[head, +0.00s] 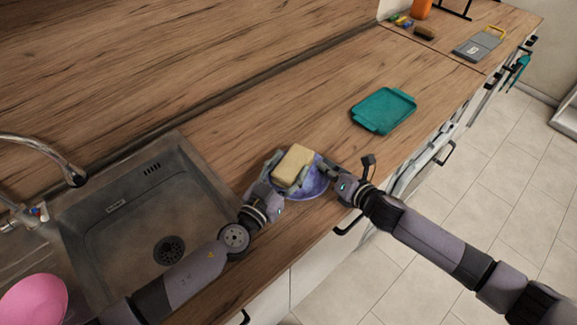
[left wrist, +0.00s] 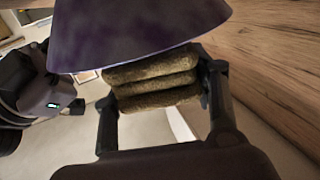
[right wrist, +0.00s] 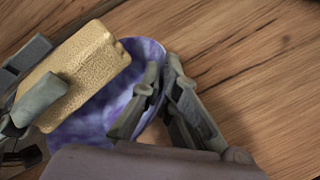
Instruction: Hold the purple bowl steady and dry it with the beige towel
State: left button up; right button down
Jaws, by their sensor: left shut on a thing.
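The purple bowl (head: 316,186) is at the counter's front edge, right of the sink; its marbled inside shows in the right wrist view (right wrist: 85,128). My left gripper (head: 287,180) is shut on the folded beige towel (head: 294,164), which covers part of the bowl. The towel's stacked folds show between the fingers in the left wrist view (left wrist: 155,80), with the bowl's outside (left wrist: 140,30) close by. My right gripper (right wrist: 162,66) has its fingers close together on either side of the bowl's rim. Whether the towel touches the bowl is hard to tell.
A steel sink (head: 85,215) with a tap (head: 45,150) is at left, with a pink bowl (head: 33,300) near it. A teal tray (head: 384,110) lies on the counter to the right. A grey board (head: 478,45) is farther back. Counter between bowl and tray is clear.

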pick_arm(q)
jog(key=shift+f, duration=0.3)
jog(key=shift+w+a, duration=0.1)
jog(key=shift+a, duration=0.05)
jog(key=shift+w+a, duration=0.2)
jog(key=shift+a, duration=0.25)
jog(key=shift+s+d+f, duration=0.1)
jog(key=shift+s+d, duration=0.2)
jog(key=shift+d, duration=0.3)
jog(key=shift+s+d, duration=0.3)
jog(key=shift+d, duration=0.25)
jog(key=shift+w+a+f, duration=0.1)
jog(key=shift+w+a, duration=0.2)
jog(key=shift+a, duration=0.35)
jog(key=shift+w+a+f, duration=0.1)
jog(key=shift+w+a, duration=0.15)
jog(key=shift+a, duration=0.35)
jog(key=shift+d, duration=0.1)
jog(key=shift+s+d+r, duration=0.1)
jog(key=shift+s+d, duration=0.2)
jog(key=shift+d, duration=0.3)
jog(key=shift+s+d, duration=0.3)
jog(key=shift+d, duration=0.3)
jog(key=shift+w+a, duration=0.35)
jog(key=shift+a, duration=0.3)
jog(key=shift+w+a, duration=0.3)
jog(key=shift+a, duration=0.3)
